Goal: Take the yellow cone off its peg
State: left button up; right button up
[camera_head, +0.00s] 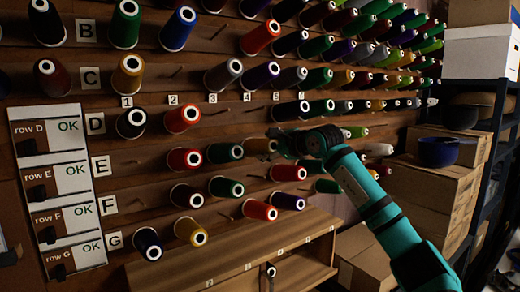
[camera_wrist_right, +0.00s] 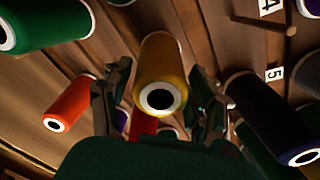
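A yellow cone (camera_wrist_right: 163,62) sits on the thread wall, its round end with a white ring and dark hole facing the wrist camera. My right gripper (camera_wrist_right: 159,90) is open, with one finger to each side of this cone and narrow gaps showing. In the head view the right gripper (camera_head: 284,141) is at the wall beside a yellow cone (camera_head: 258,145) in row E, which it partly hides. The peg inside the cone is hidden. Other yellow cones sit in row C (camera_head: 127,77) and row G (camera_head: 190,232). My left gripper is not in view.
A red-orange cone (camera_wrist_right: 70,103) and a dark cone (camera_wrist_right: 272,115) flank the gripper in the wrist view. A green cone (camera_head: 225,153) is left of the yellow one. A wooden cabinet (camera_head: 230,253) stands below; boxes and a shelf are at right.

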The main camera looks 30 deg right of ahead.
jog(key=c, duration=0.7)
jog(key=shift+o, duration=0.2)
jog(key=shift+b+v, duration=0.55)
jog(key=shift+v, duration=0.25)
jog(key=b+v, duration=0.3)
jog(key=v, duration=0.6)
jog(key=shift+s, duration=0.15)
jog(key=shift+s+d, duration=0.1)
jog(key=shift+s, duration=0.1)
jog(key=s+r, duration=0.1)
jog(key=s, duration=0.1)
jog(key=s+r, duration=0.1)
jog(key=s, duration=0.1)
jog(key=shift+d+r, duration=0.1)
jog(key=shift+r, duration=0.3)
jog(key=shift+w+f, duration=0.1)
